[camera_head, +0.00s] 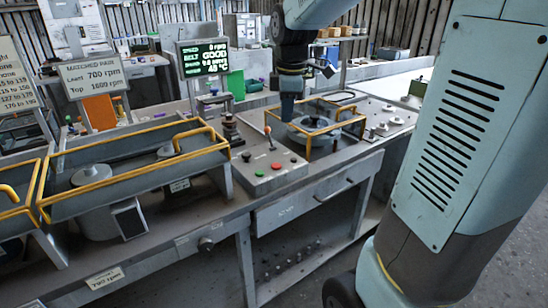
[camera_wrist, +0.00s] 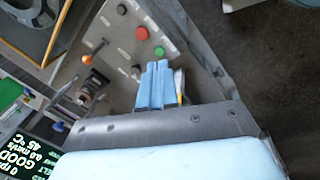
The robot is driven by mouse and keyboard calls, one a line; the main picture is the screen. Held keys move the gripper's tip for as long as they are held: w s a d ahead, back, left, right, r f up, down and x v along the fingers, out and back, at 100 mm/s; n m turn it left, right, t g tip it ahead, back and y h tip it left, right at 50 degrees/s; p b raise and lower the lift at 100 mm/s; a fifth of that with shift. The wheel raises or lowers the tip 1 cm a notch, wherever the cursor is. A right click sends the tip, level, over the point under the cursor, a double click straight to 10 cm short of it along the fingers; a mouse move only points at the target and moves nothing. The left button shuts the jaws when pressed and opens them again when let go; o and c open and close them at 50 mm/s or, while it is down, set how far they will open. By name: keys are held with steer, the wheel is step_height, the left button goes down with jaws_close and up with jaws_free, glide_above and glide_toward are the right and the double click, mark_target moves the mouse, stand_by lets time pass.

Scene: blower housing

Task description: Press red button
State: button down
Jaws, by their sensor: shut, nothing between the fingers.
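The red button (camera_head: 276,166) is on the grey sloped control box (camera_head: 250,184), between a green button (camera_head: 260,172) and another small button. In the wrist view the red button (camera_wrist: 141,33) is a round red cap, beyond my fingertips, with the green button (camera_wrist: 160,51) nearer to them. My gripper (camera_wrist: 156,64) is shut and empty, its two blue fingers side by side. In the head view my gripper (camera_head: 288,117) points down, above and behind the box. I see no contact with the red button; the exact height of the tips above the box is unclear.
A lever with an orange knob (camera_head: 267,130) stands on the control box. Yellow guard frames (camera_head: 337,105) lie to the right and also to the left. A screen (camera_head: 203,57) reads 0 rpm, GOOD, 45 °C. A dark stacked post (camera_head: 231,128) stands left of the lever.

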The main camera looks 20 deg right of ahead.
mark_target(276, 165)
steer(key=w+f+n+g, duration=0.1)
steer(key=w+f+n, duration=0.4)
steer(key=w, duration=0.3)
steer(key=shift+a+n, duration=0.15)
steer(key=shift+n, duration=0.55)
steer(key=f, duration=1.4)
steer(key=shift+w, duration=0.25)
